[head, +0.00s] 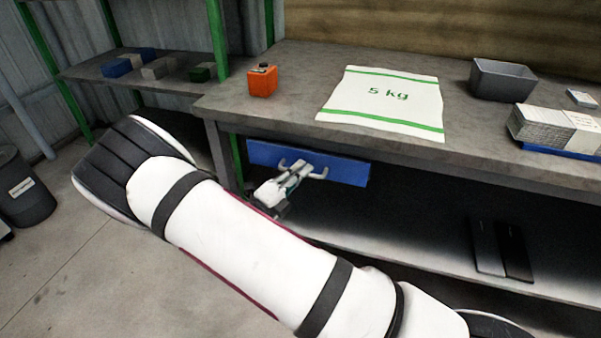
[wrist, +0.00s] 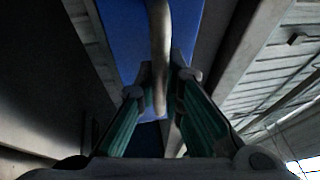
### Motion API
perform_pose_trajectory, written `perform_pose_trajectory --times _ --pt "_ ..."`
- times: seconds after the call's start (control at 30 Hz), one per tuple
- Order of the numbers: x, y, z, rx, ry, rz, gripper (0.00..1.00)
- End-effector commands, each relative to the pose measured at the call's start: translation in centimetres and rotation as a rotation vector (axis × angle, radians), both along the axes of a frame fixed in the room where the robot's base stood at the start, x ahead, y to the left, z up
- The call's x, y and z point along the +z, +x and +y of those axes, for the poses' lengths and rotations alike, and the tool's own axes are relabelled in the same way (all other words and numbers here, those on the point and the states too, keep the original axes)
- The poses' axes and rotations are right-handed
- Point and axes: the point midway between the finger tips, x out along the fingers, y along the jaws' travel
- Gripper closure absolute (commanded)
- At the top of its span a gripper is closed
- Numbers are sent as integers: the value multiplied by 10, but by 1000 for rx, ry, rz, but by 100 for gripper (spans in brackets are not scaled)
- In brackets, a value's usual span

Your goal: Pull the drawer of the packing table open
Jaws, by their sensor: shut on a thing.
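The packing table (head: 290,112) has a drawer with a blue front (head: 347,171) below its top, at the left end. The front sits close under the table edge, and I see no clear gap. A pale grey bar handle (head: 319,175) runs across it. My gripper (head: 299,168) is at the middle of the handle. In the wrist view, the handle (wrist: 159,40) passes between the two fingers of my gripper (wrist: 161,85), which are shut on it. The blue front (wrist: 120,45) lies behind. The inside of the drawer is hidden.
A lower shelf (head: 400,240) holds dark flat pieces (head: 502,250).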

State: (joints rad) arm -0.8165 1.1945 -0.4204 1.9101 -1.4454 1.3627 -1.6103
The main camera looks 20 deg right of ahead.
Motion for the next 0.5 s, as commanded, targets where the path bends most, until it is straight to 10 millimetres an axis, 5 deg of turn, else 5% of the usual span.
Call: perform_pose_trajectory --times 0.27,0.5 --pt "1 -17 14 3 3 1 100" --pt "2 -68 50 5 2 5 100"
